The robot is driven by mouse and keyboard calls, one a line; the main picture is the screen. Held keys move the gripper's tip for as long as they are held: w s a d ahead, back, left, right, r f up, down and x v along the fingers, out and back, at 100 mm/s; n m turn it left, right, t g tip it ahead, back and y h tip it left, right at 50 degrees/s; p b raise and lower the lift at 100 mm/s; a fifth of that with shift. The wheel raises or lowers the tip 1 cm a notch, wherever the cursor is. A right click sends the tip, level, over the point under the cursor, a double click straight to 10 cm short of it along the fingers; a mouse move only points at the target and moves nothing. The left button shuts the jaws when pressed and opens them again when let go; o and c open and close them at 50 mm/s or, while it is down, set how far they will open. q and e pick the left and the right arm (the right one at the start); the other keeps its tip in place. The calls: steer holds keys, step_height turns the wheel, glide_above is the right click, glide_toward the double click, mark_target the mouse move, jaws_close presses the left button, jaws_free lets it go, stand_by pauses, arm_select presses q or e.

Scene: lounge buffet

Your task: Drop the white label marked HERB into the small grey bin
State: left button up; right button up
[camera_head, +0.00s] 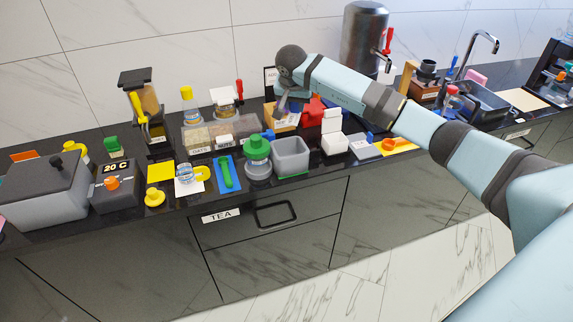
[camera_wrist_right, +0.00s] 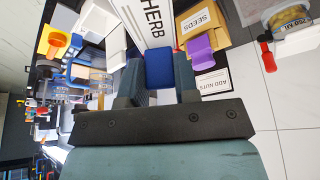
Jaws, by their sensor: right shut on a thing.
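My right gripper (camera_head: 282,103) is above the back of the counter, its fingers partly hidden by my wrist. In the right wrist view my right gripper (camera_wrist_right: 158,78) is shut on a blue block (camera_wrist_right: 158,67) at the lower end of the white label marked HERB (camera_wrist_right: 151,20). The label extends past the fingertips to the top edge of that view; I cannot pick it out in the head view. A small open grey bin (camera_head: 291,157) stands at the counter's front, below and in front of the gripper. My left gripper is out of view.
A green-lidded jar (camera_head: 257,158) stands left of the bin, and a white container (camera_head: 332,140) to its right. Clear tubs (camera_head: 210,136) sit behind. A SEEDS box (camera_wrist_right: 199,20) and purple block (camera_wrist_right: 200,47) are near the label. A metal urn (camera_head: 362,40) stands at the back.

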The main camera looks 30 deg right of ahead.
mark_target(294, 116)
steer(key=shift+d+f+b, duration=0.1)
steer(key=shift+f+b, duration=1.75)
steer(key=shift+f, duration=1.25)
steer(key=o, duration=0.9)
steer(key=v, duration=1.3)
steer(key=shift+s+r+b, duration=0.15)
steer(key=shift+r+b, duration=0.2)
steer(key=shift+b, duration=0.05)
